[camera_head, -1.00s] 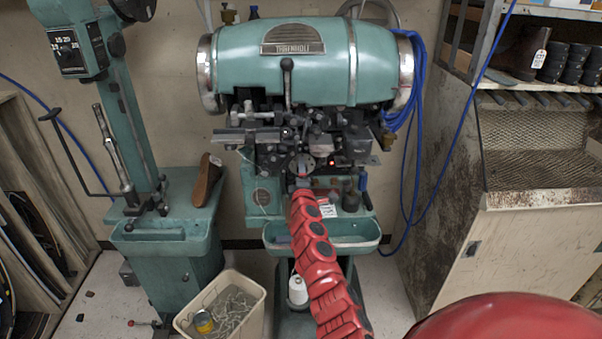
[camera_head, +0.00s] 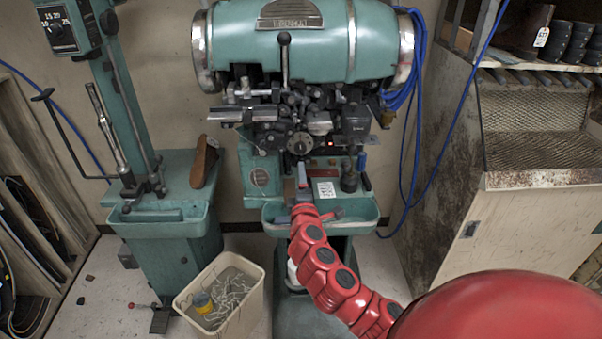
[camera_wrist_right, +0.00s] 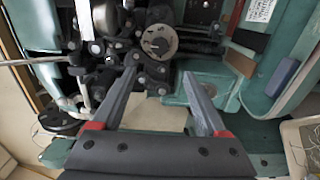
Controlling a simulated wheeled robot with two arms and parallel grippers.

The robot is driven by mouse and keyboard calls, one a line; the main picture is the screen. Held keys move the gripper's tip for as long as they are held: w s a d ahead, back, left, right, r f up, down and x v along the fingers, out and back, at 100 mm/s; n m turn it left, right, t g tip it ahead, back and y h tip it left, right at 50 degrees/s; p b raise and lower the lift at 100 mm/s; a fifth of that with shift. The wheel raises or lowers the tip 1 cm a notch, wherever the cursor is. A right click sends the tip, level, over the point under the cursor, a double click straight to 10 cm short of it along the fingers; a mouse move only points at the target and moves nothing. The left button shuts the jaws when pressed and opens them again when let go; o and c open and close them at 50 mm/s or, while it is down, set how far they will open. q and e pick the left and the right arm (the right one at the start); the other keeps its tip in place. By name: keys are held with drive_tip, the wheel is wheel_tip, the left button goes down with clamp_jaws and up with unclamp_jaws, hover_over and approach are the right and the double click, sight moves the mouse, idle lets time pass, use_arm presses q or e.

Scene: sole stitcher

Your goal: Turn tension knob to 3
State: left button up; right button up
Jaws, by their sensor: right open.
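The tension knob (camera_head: 300,143) is a small round grey dial on the front of the teal stitching machine (camera_head: 300,45). In the right wrist view the knob (camera_wrist_right: 159,42) shows as a round disc with markings too small to read. My right gripper (camera_head: 300,185) is just below and in front of the knob in the head view. In the right wrist view its two grey fingers (camera_wrist_right: 160,68) are spread apart, with nothing between them, and the knob lies beyond their tips. My left gripper is not in view.
A teal tray (camera_head: 350,212) sits under the machine head. A teal post machine (camera_head: 165,200) with a brown shoe piece (camera_head: 204,162) stands left. A bin of thread (camera_head: 222,295) is on the floor. A rusty cabinet (camera_head: 530,215) stands right, with blue cables (camera_head: 410,110) beside it.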

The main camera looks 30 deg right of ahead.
drive_tip(key=shift+v, duration=1.65)
